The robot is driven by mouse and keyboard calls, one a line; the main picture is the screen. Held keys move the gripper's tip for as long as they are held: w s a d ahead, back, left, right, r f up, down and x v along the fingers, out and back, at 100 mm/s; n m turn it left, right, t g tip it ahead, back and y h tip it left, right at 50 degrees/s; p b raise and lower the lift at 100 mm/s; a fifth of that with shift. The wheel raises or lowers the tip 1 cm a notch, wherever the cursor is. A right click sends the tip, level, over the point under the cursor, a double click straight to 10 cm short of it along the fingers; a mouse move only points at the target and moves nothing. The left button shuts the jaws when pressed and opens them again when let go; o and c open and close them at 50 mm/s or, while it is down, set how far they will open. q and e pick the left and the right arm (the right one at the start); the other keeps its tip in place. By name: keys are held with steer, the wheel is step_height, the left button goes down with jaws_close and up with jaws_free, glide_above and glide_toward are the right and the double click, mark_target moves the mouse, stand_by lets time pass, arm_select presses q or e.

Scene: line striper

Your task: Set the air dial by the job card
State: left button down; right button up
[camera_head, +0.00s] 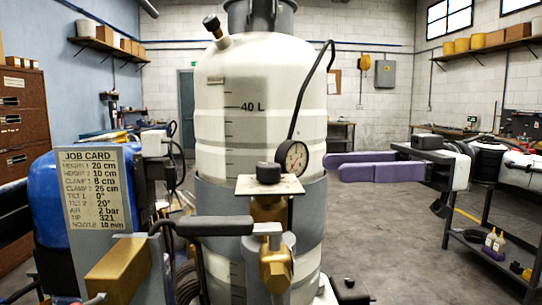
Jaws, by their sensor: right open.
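The job card (92,189) stands at the left and its air line reads 2 bar. A round pressure gauge (293,157) with a pale face sits in front of the white tank (262,90); its needle reading is too small to tell. A dark knob (268,172) stands on a pale plate (262,186) above brass fittings, just left of and below the gauge. My right gripper (328,168) has purple fingers pointing left. It is open and empty, a little right of the gauge and apart from it.
A black handle (214,226) and a brass block (118,270) stand in front of the tank. A blue drum (44,200) is behind the card. A dark bench (490,240) with bottles stands at the right. The floor (400,230) between is clear.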

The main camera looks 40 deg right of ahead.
mark_target(289, 183)
steer(key=p+x, duration=0.2)
steer(key=x, duration=0.6)
steer(key=shift+s+a, duration=0.1)
steer(key=shift+a, duration=0.2)
steer(key=shift+w+a+f, duration=0.1)
steer(key=shift+w+a, duration=0.2)
steer(key=shift+a, duration=0.1)
steer(key=c, duration=1.1)
